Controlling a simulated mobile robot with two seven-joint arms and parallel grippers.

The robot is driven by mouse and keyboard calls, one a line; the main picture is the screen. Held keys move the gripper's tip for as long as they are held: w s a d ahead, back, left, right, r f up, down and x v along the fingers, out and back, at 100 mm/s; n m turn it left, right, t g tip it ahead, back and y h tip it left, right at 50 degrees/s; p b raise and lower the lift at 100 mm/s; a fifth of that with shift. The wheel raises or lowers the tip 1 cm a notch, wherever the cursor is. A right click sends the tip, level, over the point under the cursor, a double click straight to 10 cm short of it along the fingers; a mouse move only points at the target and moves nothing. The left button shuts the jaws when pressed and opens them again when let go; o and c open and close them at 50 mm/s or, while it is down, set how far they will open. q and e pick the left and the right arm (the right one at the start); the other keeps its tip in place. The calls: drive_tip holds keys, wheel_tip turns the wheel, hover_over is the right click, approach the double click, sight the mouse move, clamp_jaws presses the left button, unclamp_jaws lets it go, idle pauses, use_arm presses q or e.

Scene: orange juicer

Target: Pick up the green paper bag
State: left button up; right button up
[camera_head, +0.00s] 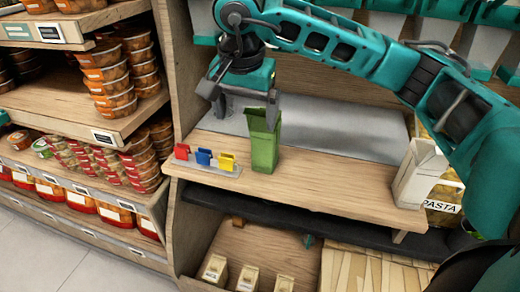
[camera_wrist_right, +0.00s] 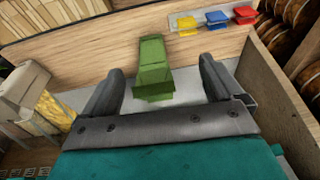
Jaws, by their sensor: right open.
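The green paper bag (camera_head: 264,146) stands upright on the wooden shelf in the head view, near the front edge. It also shows in the right wrist view (camera_wrist_right: 153,68), lying between the lines of the two fingers. My right gripper (camera_head: 246,108) is just behind and above the bag, reaching down. In the right wrist view my right gripper (camera_wrist_right: 164,85) is open, with one finger on each side of the bag and gaps between. I cannot tell whether a finger touches it. My left gripper is not in view.
A rack with red, blue and yellow clips (camera_head: 204,158) sits left of the bag. A pale carton (camera_head: 418,172) stands at the shelf's right end. Shelves of stacked tubs (camera_head: 108,75) are at left. A grey metal plate (camera_head: 330,128) lies behind the bag.

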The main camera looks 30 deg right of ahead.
wheel_tip(320, 180, up, 2)
drive_tip(key=h, duration=0.2)
hover_over(266, 142)
drive_tip(key=a, duration=0.1)
drive_tip(key=shift+s+t+b, duration=0.2)
drive_tip(key=shift+t+b, duration=0.1)
drive_tip(key=shift+b, duration=0.05)
use_arm(q)
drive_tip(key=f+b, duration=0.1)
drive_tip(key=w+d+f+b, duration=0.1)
drive_tip(key=b, duration=0.1)
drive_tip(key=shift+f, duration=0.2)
use_arm(e)
drive_tip(key=w+x, duration=0.1)
drive_tip(key=x, duration=1.1)
drive_tip(key=shift+d+r, duration=0.15)
drive_tip(key=shift+w, duration=0.1)
drive_tip(key=shift+c, duration=0.4)
drive_tip(key=shift+c, duration=0.8)
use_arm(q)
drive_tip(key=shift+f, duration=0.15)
use_arm(e)
drive_tip(key=c, duration=1.1)
